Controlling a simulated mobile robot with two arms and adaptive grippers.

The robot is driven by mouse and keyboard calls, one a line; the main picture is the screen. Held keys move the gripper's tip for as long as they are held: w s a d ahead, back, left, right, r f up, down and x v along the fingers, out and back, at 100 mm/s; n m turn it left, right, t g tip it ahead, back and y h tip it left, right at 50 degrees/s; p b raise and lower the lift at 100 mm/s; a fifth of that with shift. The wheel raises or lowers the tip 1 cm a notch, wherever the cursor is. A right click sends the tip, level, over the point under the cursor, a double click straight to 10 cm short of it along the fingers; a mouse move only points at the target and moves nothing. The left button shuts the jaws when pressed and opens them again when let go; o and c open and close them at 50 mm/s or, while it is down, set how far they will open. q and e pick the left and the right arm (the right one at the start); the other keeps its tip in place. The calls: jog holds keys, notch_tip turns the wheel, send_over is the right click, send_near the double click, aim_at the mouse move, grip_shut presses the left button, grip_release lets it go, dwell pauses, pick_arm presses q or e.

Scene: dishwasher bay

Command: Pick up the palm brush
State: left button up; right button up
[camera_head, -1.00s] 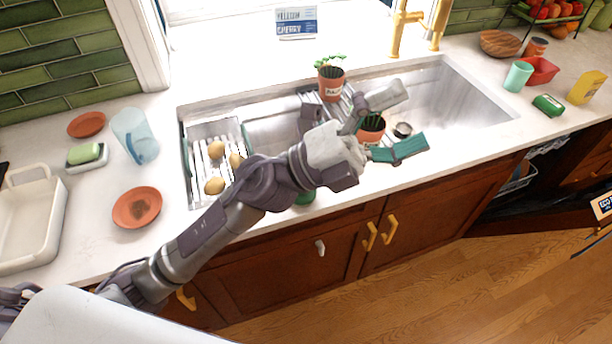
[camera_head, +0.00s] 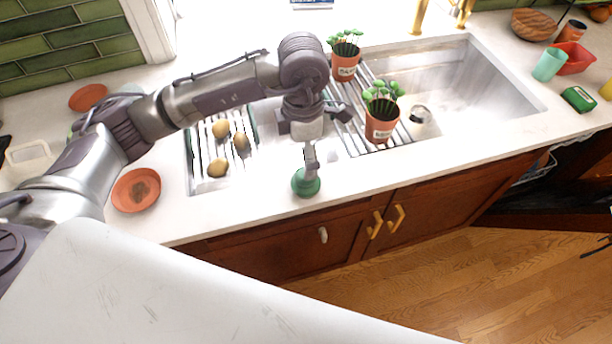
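The palm brush appears to be the round green object (camera_head: 306,184) on the counter strip at the sink's front edge. My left gripper (camera_head: 310,161) comes in from the left and points down from above it. Its visible finger ends at or just above the top of the green object; I cannot tell if they touch. The fingers are seen nearly edge-on, so the gap between them is hidden. My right gripper is not in view.
Two potted plants, one in front (camera_head: 381,128) and one behind (camera_head: 345,68), stand right of the arm. Potatoes (camera_head: 218,168) lie on a rack at left. A terracotta saucer (camera_head: 136,190) sits on the left counter.

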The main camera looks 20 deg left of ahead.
aim_at(303, 189)
pick_arm(q)
notch_tip(303, 189, down, 3)
jog(key=shift+f+p, duration=0.15)
jog(key=shift+p, duration=0.15)
jog(key=f+p, duration=0.2)
jog(key=f, duration=0.2)
jog(key=shift+d+f+p, duration=0.25)
jog(key=shift+f+p, duration=0.1)
jog(key=shift+p, duration=0.05)
jog(key=shift+f, duration=0.35)
jog(key=shift+c, duration=0.7)
jog(key=c, duration=0.8)
jog(key=shift+s, duration=0.1)
jog(key=c, duration=0.5)
jog(key=shift+s, duration=0.1)
jog(key=shift+c, duration=0.3)
